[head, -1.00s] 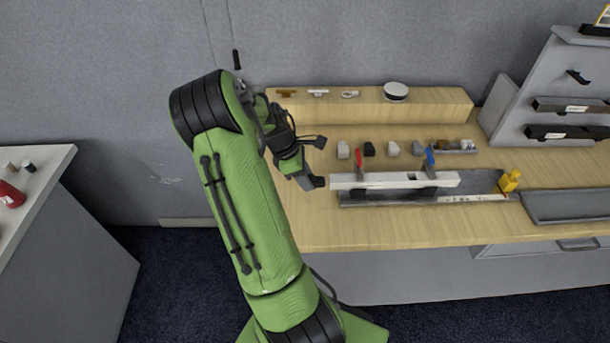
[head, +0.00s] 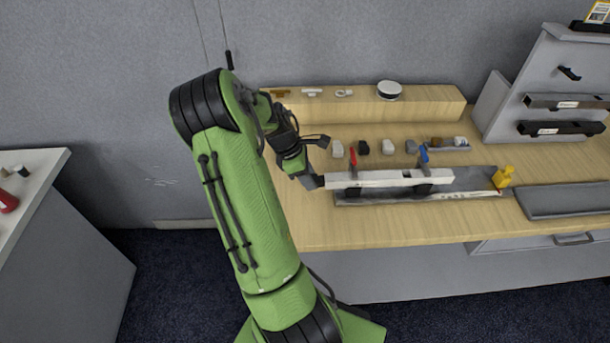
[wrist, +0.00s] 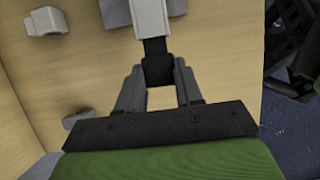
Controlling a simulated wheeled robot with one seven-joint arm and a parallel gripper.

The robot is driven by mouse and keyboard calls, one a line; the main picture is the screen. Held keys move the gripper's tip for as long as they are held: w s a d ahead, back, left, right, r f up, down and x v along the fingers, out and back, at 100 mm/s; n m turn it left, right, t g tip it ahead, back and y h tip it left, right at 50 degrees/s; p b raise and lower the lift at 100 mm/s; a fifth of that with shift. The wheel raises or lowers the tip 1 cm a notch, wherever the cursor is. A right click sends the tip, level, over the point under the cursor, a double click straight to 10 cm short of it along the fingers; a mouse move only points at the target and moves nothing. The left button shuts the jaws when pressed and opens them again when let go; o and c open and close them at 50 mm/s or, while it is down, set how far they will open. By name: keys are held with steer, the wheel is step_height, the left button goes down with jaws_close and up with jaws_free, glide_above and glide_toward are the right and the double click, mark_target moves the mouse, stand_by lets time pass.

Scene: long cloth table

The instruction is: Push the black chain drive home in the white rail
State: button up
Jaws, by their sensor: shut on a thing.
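The white rail (head: 390,180) lies level along the table, over a grey base. A red-handled clamp (head: 352,158) and a blue-handled clamp (head: 424,157) stand at it. My gripper (head: 316,182) is at the rail's left end. In the wrist view my gripper (wrist: 161,74) is shut on the black chain drive (wrist: 157,71). A narrower dark part of the drive reaches to the end of the rail (wrist: 150,18). How deep it sits inside is hidden.
Several small blocks (head: 388,147) stand in a row behind the rail. A yellow object (head: 504,177) is at the right end, and a grey tray (head: 565,200) lies beyond it. A wooden step (head: 420,108) runs along the back. The table front is clear.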

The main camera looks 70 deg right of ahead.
steer(key=shift+s+d, duration=0.4)
steer(key=shift+s, duration=0.4)
steer(key=o, duration=1.1)
steer(key=p+v, duration=0.3)
steer(key=v, duration=1.2)
steer(key=shift+w+a+r, duration=0.1)
steer(key=shift+w+r, duration=0.05)
steer(key=shift+r, duration=0.15)
